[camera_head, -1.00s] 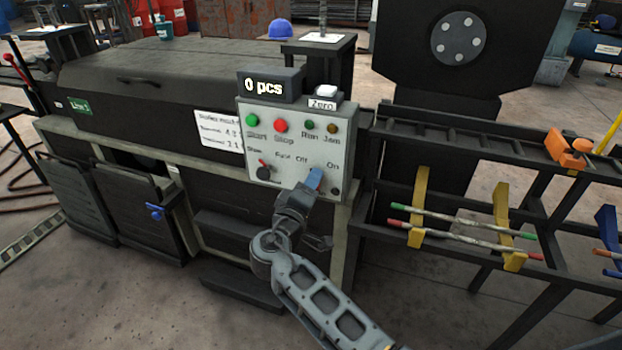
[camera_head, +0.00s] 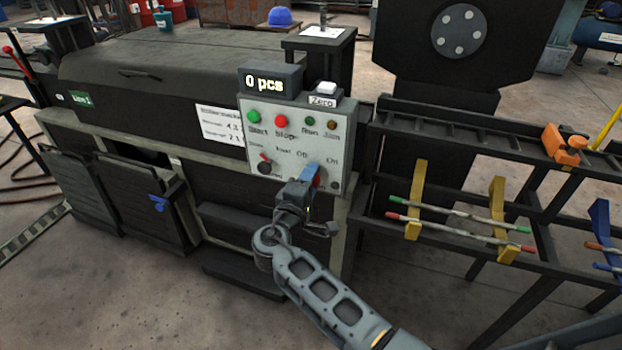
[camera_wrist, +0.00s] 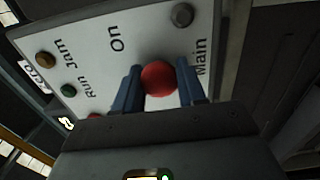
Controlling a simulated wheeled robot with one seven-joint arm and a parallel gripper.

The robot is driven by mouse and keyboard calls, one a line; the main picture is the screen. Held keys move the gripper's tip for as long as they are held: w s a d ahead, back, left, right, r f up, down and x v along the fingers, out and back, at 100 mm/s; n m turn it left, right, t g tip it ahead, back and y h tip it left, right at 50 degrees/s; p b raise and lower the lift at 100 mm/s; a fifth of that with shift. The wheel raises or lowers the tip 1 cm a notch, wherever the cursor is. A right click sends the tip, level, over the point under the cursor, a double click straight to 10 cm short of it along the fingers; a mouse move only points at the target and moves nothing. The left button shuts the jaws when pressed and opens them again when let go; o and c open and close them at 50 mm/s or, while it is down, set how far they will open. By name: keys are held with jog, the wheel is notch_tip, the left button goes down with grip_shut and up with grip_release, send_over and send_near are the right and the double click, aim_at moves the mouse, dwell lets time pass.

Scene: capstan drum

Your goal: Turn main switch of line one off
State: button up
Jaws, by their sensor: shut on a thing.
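The line one control panel (camera_head: 295,145) is a light grey box on the front of the dark machine, with a green Line 1 sign (camera_head: 82,98) at the machine's left. My gripper (camera_head: 313,178) is at the panel's lower right, between the Off and On labels, and covers the main switch in the head view. In the wrist view, the main switch's red knob (camera_wrist: 158,78) sits between the two blue fingers of my gripper (camera_wrist: 160,88), which are shut on it. The "On" and "Main" labels show beside it. The knob's pointing direction is hidden.
The panel also carries a green start button (camera_head: 254,116), a red stop button (camera_head: 281,121) and a black selector (camera_head: 264,167) left of my gripper. A counter (camera_head: 270,82) above reads 0 pcs. A dark rack (camera_head: 470,245) with yellow brackets stands close on the right.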

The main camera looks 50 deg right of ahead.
jog(key=shift+w+a+r, duration=0.1)
jog(key=shift+w, duration=0.1)
jog(key=o, duration=1)
jog(key=shift+s, duration=0.1)
jog(key=v, duration=0.7)
jog(key=shift+s+a, duration=0.15)
jog(key=shift+a, duration=0.2)
